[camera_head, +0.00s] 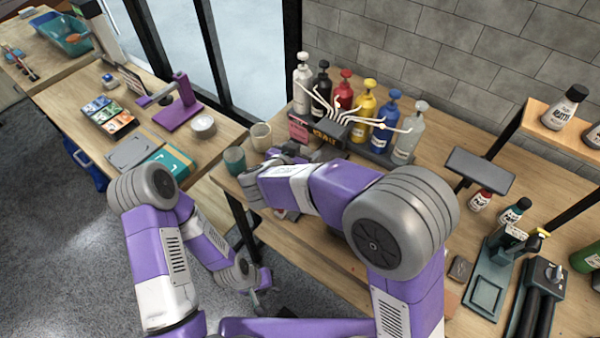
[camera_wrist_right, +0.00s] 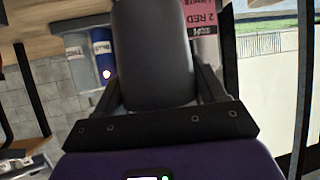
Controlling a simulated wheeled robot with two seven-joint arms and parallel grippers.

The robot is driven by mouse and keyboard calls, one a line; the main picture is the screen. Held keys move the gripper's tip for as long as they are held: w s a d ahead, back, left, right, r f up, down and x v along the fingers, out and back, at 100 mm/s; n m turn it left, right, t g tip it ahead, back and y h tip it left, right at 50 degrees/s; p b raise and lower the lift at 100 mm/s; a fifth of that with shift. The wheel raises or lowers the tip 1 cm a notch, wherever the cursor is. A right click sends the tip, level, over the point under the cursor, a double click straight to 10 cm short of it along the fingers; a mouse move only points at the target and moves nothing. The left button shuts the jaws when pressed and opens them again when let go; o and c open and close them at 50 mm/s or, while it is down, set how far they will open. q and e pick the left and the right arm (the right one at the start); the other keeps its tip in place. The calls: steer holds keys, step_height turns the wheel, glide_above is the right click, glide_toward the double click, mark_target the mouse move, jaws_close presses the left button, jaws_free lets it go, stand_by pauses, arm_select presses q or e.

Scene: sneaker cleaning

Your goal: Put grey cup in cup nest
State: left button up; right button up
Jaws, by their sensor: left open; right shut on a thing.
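My right gripper (camera_head: 290,154) is at the left end of the workbench, just right of two standing cups. In the right wrist view it is shut on a dark grey rounded thing, which looks like the grey cup (camera_wrist_right: 155,55). In the head view, my gripper and arm mostly hide this cup. A beige cup (camera_head: 261,136) and a green-grey cup (camera_head: 234,160) stand on the bench corner. I cannot make out the cup nest. My left gripper (camera_head: 257,290) is open and low, above the floor in front of the bench, away from the cups.
A row of pump bottles (camera_head: 362,118) stands along the back of the bench, with a black holder with white curved arms (camera_head: 338,128) before it. A pink card (camera_head: 298,130) is close to my right gripper. A side table (camera_head: 100,160) is on the left.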

steer(key=f+b, duration=0.1)
steer(key=f, duration=0.2)
steer(key=shift+s+f, duration=0.2)
step_height(320, 180, down, 5)
steer(key=b, duration=0.2)
steer(key=shift+f+b, duration=0.15)
steer(key=shift+b, duration=0.2)
steer(key=shift+w, duration=0.1)
steer(key=o, duration=1)
